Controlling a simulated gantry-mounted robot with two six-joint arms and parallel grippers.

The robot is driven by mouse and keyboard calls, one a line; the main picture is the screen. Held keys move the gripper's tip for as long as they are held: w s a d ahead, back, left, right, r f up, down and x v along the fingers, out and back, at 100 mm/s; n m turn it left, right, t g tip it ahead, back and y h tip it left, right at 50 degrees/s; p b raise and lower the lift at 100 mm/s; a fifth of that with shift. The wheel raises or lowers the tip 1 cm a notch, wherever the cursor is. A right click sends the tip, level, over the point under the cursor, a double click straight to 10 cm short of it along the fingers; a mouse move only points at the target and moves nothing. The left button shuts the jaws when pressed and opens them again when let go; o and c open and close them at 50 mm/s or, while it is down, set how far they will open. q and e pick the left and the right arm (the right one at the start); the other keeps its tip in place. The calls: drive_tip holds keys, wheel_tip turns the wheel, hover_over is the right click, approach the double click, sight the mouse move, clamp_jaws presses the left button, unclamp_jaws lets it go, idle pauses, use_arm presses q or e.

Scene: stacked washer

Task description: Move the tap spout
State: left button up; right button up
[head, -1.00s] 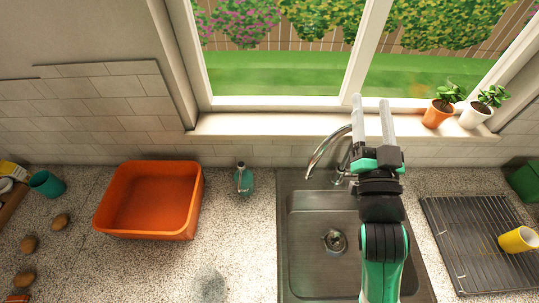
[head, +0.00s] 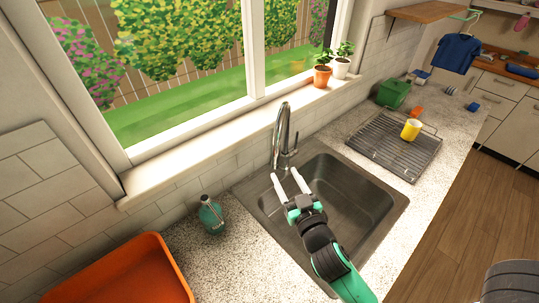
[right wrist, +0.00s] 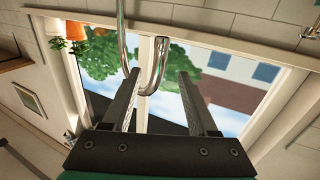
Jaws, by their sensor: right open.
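The chrome tap spout (head: 282,118) arches up behind the steel sink (head: 375,205) in the head view. My right gripper (head: 284,174) is over the left part of the sink, with its pale fingers apart and pointing toward the tap. In the head view the fingertips appear just below the spout's base. In the right wrist view the curved spout (right wrist: 122,38) shows between and beyond the two open fingers (right wrist: 160,74). Nothing is clearly gripped, and I cannot tell whether a finger touches the spout. My left gripper is out of view.
A green soap bottle (head: 211,217) and an orange basin (head: 125,275) are left of the sink. A drying rack (head: 385,155) with a yellow cup (head: 411,129) is at right. Potted plants (head: 322,76) stand on the window sill (head: 230,150).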

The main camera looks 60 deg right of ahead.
drive_tip(key=p+x, duration=0.1)
drive_tip(key=x, duration=1)
drive_tip(key=shift+w+d, duration=0.15)
drive_tip(key=shift+w, duration=0.05)
drive_tip(key=shift+r, duration=0.1)
clamp_jaws()
idle(0.8)
